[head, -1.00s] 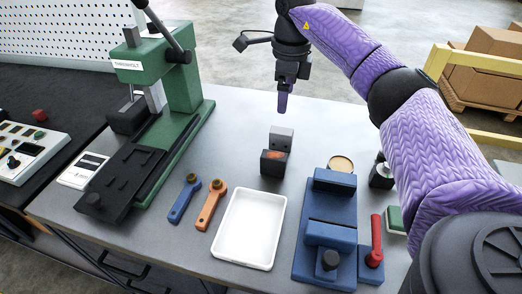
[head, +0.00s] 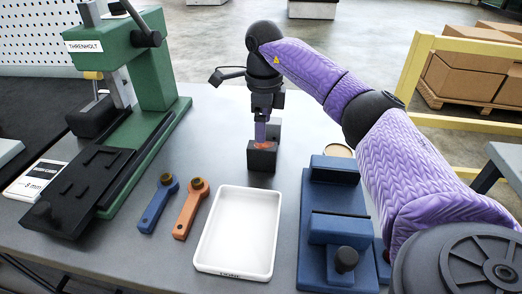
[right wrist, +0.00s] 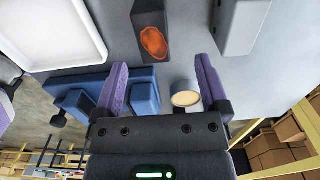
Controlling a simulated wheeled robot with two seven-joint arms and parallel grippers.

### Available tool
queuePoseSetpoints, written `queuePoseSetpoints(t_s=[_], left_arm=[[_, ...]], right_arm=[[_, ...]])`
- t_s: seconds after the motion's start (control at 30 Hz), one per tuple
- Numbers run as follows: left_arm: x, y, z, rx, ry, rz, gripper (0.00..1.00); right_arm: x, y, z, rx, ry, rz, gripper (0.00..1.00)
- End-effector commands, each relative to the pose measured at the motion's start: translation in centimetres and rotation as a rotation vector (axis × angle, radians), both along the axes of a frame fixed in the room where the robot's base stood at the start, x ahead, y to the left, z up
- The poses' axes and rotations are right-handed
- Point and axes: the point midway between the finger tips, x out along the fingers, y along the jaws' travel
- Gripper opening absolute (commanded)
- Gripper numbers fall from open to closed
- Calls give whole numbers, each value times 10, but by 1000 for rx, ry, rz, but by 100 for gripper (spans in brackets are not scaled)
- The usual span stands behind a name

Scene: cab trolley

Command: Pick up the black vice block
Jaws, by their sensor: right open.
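The black vice block (head: 262,164) stands on the grey bench behind the white tray, with an orange mark on it. In the right wrist view the black block (right wrist: 150,14) is at the top, beyond the fingertips, its orange oval facing the camera. My right gripper (head: 261,132) points down just above or behind the block; the exact gap is unclear in the head view. In the right wrist view my right gripper (right wrist: 162,72) is open, with nothing between its two purple fingers. My left gripper is out of view.

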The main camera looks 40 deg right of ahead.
Motion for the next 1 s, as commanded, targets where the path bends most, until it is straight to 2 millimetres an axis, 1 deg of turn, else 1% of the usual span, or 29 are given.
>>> queuePoseSetpoints(t_s=[0.03,0.2,0.3,0.4,0.63,0.67,0.7,0.77,0.8,0.87,0.9,0.97,1.0], left_arm=[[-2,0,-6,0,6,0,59],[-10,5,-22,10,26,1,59],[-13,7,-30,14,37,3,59],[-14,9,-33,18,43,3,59],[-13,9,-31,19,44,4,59],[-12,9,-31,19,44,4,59],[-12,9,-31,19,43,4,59],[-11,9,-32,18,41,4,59],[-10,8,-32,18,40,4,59],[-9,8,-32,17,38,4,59],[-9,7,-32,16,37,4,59],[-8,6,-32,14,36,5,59],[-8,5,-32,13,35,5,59]], right_arm=[[-1,0,-14,0,5,0,94],[-3,4,-54,-1,7,1,94],[-5,7,-73,0,5,0,94],[-4,7,-83,0,2,-1,94],[-4,7,-83,-1,-1,-1,94],[-4,7,-83,-1,-1,-1,88],[-4,7,-83,-1,-1,-1,79],[-4,7,-83,0,0,-1,67],[-4,7,-83,0,0,-1,58],[-4,7,-83,0,0,-1,45],[-4,7,-83,0,0,-1,37],[-4,7,-83,0,0,-1,24],[-4,7,-83,0,0,-1,16]])
